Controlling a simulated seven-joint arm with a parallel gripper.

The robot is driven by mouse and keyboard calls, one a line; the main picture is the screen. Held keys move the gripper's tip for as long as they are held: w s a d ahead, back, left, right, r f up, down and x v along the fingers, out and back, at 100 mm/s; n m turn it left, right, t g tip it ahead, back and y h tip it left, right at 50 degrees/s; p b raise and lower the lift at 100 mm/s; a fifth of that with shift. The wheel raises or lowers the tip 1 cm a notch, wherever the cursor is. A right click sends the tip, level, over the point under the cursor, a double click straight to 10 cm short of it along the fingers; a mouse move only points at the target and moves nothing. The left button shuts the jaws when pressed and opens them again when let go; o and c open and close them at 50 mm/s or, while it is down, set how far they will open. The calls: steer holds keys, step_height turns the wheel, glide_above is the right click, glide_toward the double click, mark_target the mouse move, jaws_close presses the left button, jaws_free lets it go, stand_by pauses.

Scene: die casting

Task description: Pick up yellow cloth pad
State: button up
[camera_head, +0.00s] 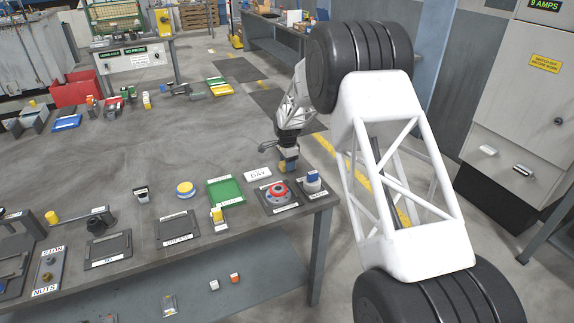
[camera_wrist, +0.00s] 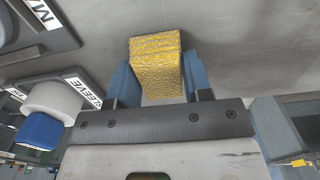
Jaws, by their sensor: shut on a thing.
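The yellow cloth pad (camera_wrist: 157,65) is a textured block between the two blue fingers of my gripper (camera_wrist: 160,85) in the wrist view. The fingers are shut on it from both sides, and it sticks out past their tips. In the head view my gripper (camera_head: 288,166) is small, at the right end of the grey table, behind the labelled stations. I cannot tell how far the pad is above the table.
Near my gripper stand a red ring station (camera_head: 278,193), a white sleeve with a blue top (camera_head: 313,181) and a white label plate (camera_head: 257,174). A green tray (camera_head: 226,191) lies left of them. The table's middle (camera_head: 170,140) is largely clear.

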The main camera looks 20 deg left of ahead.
step_height(320, 180, up, 10)
steer(key=shift+f, duration=0.1)
stand_by(0.4)
stand_by(0.5)
steer(key=o, duration=0.3)
steer(key=shift+c, duration=0.9)
steer(key=shift+s, duration=0.1)
steer(key=s+r+n, duration=0.2)
steer(key=s+n, duration=1.2)
steer(key=n, duration=0.4)
steer(key=shift+s+d, duration=0.4)
steer(key=shift+d, duration=0.05)
